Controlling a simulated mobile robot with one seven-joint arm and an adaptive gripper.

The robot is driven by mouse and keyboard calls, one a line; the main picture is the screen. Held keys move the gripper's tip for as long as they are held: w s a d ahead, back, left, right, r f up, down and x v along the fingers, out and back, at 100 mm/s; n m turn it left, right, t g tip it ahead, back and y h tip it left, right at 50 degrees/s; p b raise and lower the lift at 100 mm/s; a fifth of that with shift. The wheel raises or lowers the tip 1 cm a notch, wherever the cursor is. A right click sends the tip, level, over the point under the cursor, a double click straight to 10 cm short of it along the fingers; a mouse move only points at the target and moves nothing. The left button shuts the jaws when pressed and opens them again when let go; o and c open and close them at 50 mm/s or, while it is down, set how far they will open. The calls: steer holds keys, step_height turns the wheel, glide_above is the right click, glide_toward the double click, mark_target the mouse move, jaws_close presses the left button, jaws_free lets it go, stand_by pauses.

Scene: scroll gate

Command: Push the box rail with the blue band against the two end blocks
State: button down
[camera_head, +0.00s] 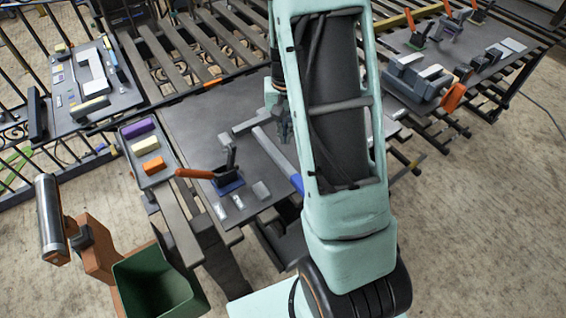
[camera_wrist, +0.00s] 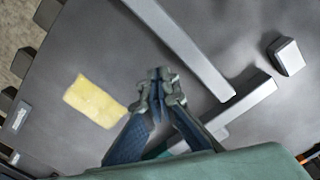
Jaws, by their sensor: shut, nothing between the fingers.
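The long light-grey rail (camera_head: 273,149) lies on the dark central table, with a blue band (camera_head: 297,183) near its lower end, partly hidden by my arm. In the wrist view, a long grey bar (camera_wrist: 185,45), probably this rail, runs from the top edge toward a shorter grey bar (camera_wrist: 245,103); a small gap or contact there is unclear. A separate grey block (camera_wrist: 287,56) sits beyond. I cannot tell for sure which pieces are the two end blocks. My gripper (camera_wrist: 162,80) is shut and empty, beside the long bar; in the head view it (camera_head: 286,138) is just right of the rail.
A yellow piece (camera_wrist: 95,100) lies left of my gripper. A tray (camera_head: 137,168) with coloured blocks and a green bin (camera_head: 155,280) stand left.

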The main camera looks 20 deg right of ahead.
mark_target(267, 155)
steer(key=shift+f+b, duration=0.8)
steer(key=shift+f, duration=0.3)
steer(key=shift+r, duration=0.25)
stand_by(0.3)
stand_by(0.5)
steer(key=shift+s+a+p, duration=0.2)
steer(key=shift+s+a, duration=0.05)
steer(key=shift+a, duration=1.15)
steer(key=shift+s+a+p, duration=0.15)
steer(key=shift+s+a, duration=0.15)
steer(key=shift+a, duration=1.1)
steer(key=shift+s+a+p, duration=0.2)
steer(key=shift+s+a, duration=0.05)
steer(key=shift+a, duration=1.15)
steer(key=shift+w+d, duration=0.25)
steer(key=shift+d, duration=1)
steer(key=shift+r, duration=0.1)
